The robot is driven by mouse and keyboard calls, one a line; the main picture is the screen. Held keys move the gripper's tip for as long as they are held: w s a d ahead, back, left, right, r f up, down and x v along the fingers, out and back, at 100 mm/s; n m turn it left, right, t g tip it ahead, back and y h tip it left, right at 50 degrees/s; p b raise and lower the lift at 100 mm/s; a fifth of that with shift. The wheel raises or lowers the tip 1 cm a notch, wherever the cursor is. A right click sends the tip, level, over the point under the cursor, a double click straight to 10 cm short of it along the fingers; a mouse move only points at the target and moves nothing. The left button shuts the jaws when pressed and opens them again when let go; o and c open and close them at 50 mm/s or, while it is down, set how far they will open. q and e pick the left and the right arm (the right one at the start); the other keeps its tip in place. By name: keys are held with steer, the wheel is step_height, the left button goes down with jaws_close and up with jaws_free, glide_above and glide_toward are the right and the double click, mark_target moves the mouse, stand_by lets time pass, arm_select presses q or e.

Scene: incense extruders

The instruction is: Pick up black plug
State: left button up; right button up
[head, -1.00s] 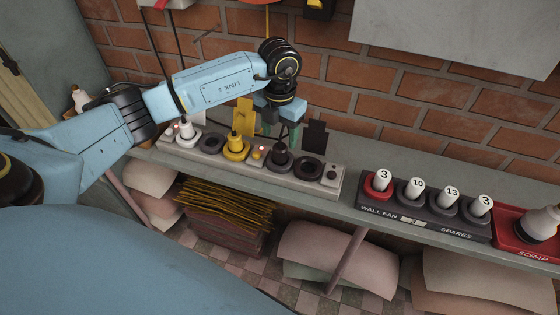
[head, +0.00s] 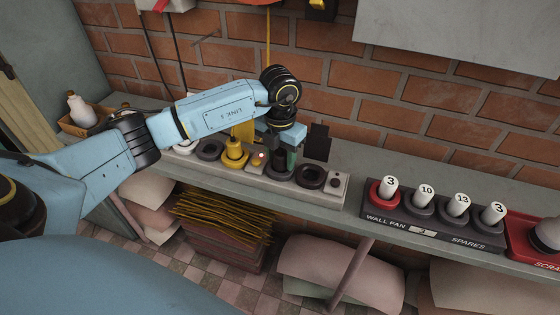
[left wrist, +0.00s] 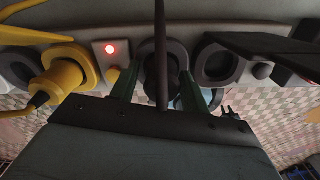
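The black plug (head: 281,167) sits upright in a round socket of the long grey power strip (head: 337,190) on the shelf. My left gripper (head: 283,153) points down over it. In the left wrist view, the gripper's two green fingers (left wrist: 158,88) stand on either side of the black plug (left wrist: 160,62), around its upper part. The fingers look open, and contact with the plug cannot be made out. A dark cord rises from the plug between the fingers. In the head view my gripper hides much of the plug. My right gripper is not in view.
A yellow plug (head: 235,150) and a lit red switch (head: 258,159) are just left of the black plug. An empty socket (head: 310,176) and an upright black tag (head: 318,143) are to its right. Farther right are a numbered rack (head: 433,228) and a red tray (head: 524,240).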

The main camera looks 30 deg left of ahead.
arm_select(q)
steer(key=shift+f, duration=0.15)
steer(key=c, duration=0.7)
